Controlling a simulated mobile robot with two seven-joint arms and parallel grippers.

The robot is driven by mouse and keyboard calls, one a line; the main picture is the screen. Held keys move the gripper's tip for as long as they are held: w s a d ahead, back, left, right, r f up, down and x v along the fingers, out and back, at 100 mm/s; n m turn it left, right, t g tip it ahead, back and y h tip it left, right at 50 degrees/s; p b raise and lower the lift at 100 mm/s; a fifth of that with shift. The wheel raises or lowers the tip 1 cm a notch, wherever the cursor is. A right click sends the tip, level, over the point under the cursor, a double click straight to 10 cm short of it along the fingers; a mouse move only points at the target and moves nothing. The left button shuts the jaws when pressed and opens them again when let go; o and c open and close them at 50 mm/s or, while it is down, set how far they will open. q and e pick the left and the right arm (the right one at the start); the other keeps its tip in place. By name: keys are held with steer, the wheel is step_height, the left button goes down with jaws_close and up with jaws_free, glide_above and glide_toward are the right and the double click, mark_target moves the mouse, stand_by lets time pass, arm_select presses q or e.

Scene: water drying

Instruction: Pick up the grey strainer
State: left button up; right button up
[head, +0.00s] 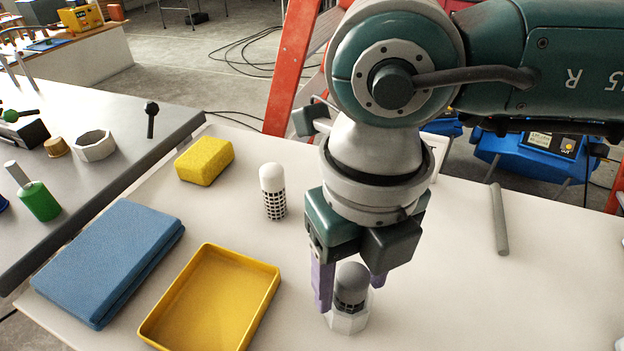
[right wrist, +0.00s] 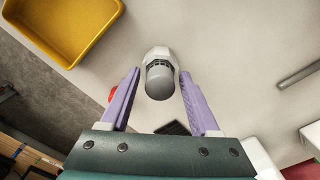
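The grey strainer (head: 351,285) has a rounded grey top and a dark slotted band, and stands upright in a white faceted holder (head: 347,319) near the front of the white table. In the right wrist view the strainer (right wrist: 159,82) lies between the fingers, with the white holder (right wrist: 158,53) beyond it. My right gripper (head: 347,290) points down over it, with its purple fingers apart on either side; in the right wrist view the gripper (right wrist: 159,85) shows gaps on both sides of the strainer. My left gripper is out of view.
A yellow tray (head: 150,330) and a blue folded cloth or case (head: 110,262) lie to the left. A white-topped strainer (head: 273,192) and a yellow sponge (head: 205,160) stand behind. A grey rod (head: 499,220) lies at right; the table around it is clear.

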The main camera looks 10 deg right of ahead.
steer(key=c, duration=0.9)
jaws_close()
steer(key=shift+r, duration=0.1)
